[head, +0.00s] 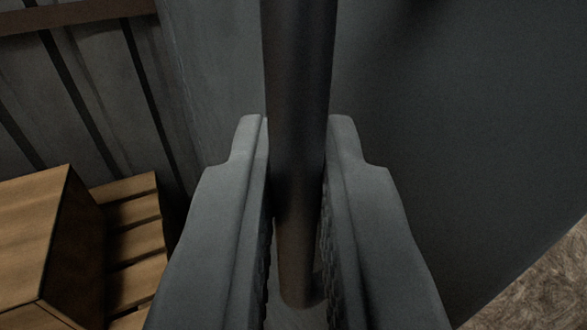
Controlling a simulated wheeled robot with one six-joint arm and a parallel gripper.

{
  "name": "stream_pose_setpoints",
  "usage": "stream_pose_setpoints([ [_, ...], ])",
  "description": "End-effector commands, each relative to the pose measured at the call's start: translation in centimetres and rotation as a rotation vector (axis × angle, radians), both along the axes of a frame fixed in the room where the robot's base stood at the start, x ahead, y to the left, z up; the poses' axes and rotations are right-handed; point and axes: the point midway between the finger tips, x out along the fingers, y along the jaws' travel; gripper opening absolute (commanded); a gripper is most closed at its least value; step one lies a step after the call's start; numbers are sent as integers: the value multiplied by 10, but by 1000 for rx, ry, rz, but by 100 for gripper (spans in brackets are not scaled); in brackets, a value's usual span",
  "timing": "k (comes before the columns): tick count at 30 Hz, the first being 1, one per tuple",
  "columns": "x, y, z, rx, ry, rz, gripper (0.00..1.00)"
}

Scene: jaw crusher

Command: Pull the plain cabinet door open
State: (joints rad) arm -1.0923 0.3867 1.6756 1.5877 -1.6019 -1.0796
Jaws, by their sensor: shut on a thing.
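A dark upright bar handle (297,90) runs down the middle of the head view and bends in at its lower end. My gripper (297,150) is shut on this handle, with one grey finger on each side of it. Behind the handle is a plain dark grey panel (450,130), which looks like the cabinet door. The door's lower edge shows at the lower right. My fingers hide part of the panel, and I cannot tell how far the door stands open.
A wooden box (30,230) stands at the lower left, beside a slatted wooden pallet (133,240). A ribbed dark wall (80,90) with a brown rail (75,15) is at the upper left. Rough brown ground (545,285) shows at the lower right.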

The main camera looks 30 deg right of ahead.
Motion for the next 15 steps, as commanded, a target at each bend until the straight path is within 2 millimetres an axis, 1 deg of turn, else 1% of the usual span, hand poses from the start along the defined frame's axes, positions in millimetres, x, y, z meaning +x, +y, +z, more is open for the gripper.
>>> stream_pose_setpoints([
  [4,1,5,1,1,-2,0,0],
  [14,1,5,1,1,-2,0,0],
  [15,1,5,1,1,-2,0,13],
])
